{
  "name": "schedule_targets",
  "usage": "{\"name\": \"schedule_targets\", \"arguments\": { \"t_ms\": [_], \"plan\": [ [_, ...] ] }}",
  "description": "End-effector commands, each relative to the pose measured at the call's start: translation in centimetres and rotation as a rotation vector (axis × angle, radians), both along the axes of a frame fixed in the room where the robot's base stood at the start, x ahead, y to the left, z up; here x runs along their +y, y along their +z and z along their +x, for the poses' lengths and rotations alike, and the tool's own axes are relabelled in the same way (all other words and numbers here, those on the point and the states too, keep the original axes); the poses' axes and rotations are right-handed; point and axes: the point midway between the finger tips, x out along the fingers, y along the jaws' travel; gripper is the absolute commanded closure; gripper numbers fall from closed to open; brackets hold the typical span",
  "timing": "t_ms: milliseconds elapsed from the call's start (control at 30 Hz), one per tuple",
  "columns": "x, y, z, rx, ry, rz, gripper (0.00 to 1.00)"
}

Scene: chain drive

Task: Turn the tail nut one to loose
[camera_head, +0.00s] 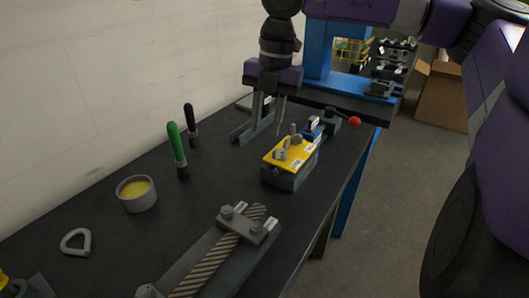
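A grey clamp plate (245,225) with two nuts, a left nut (227,211) and a right nut (256,226), lies across a striped rope-like strip (205,268) at the front. A grey block with a yellow top plate (281,155) carries several upright studs or nuts at centre right. I cannot tell which of these is tail nut one. My gripper (268,128) points down behind and left of the yellow-topped block. Its two fingers are apart, with nothing visible between them, and it is clear of both nuts on the clamp plate.
A green-handled tool (176,145), a black-handled tool (190,120), a cup of yellow stuff (137,195) and a grey ring (76,242) stand or lie on the left. A red-knobbed lever (355,121) is at the right edge. The dark table (130,245) is bare between them.

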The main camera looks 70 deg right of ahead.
Motion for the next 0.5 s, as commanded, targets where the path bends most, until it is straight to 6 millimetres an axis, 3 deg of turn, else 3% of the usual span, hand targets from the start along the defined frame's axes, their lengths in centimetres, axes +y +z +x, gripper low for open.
{"name": "schedule_targets", "arguments": {
  "t_ms": [167, 367, 500],
  "plan": [
    [-2.0, -0.2, -2.0, 0.089, -0.182, -0.059, 0.69],
    [-2.1, -0.6, -2.5, 0.114, -0.267, -0.061, 0.69],
    [-2.0, -2.2, -2.5, 0.114, -0.268, -0.057, 0.69]
  ]
}}
